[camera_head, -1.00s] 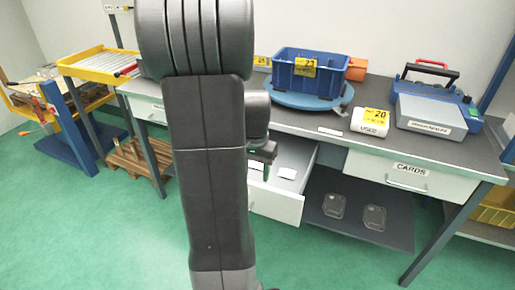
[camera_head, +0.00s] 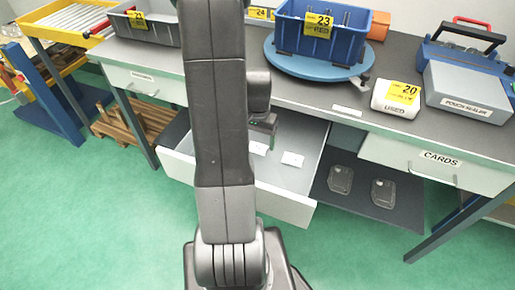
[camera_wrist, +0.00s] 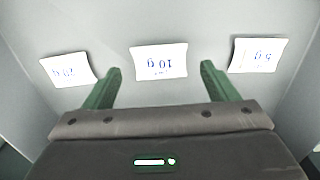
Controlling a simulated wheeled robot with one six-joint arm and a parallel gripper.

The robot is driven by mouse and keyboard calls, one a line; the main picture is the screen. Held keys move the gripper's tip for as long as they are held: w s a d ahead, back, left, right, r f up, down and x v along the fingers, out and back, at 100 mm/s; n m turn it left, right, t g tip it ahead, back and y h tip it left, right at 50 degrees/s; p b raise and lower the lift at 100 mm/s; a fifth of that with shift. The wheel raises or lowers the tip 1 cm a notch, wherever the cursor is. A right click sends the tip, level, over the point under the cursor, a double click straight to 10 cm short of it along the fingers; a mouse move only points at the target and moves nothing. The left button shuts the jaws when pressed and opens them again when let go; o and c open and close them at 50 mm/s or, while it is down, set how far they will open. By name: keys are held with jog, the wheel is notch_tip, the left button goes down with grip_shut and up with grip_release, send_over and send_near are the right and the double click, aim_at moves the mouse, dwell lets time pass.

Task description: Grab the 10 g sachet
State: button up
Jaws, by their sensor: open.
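The 10 g sachet (camera_wrist: 158,62) is a flat white packet with blue print, lying on the grey drawer floor in the wrist view. Its print reads upside down. My gripper (camera_wrist: 158,72) is open, its two green fingers apart on either side of the sachet's near edge, with nothing between them held. A 20 g sachet (camera_wrist: 68,69) lies to the left and a 5 g sachet (camera_wrist: 257,55) to the right. In the head view my gripper (camera_head: 264,128) is over the open drawer (camera_head: 285,203), partly hidden behind my arm. Two white sachets show there, their print too small to read.
Two clear containers (camera_head: 383,193) sit on the shelf at right.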

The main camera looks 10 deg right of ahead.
notch_tip(320, 180, down, 2)
jog(key=shift+f, duration=0.1)
jog(key=c, duration=1.1)
jog(key=shift+o, duration=0.2)
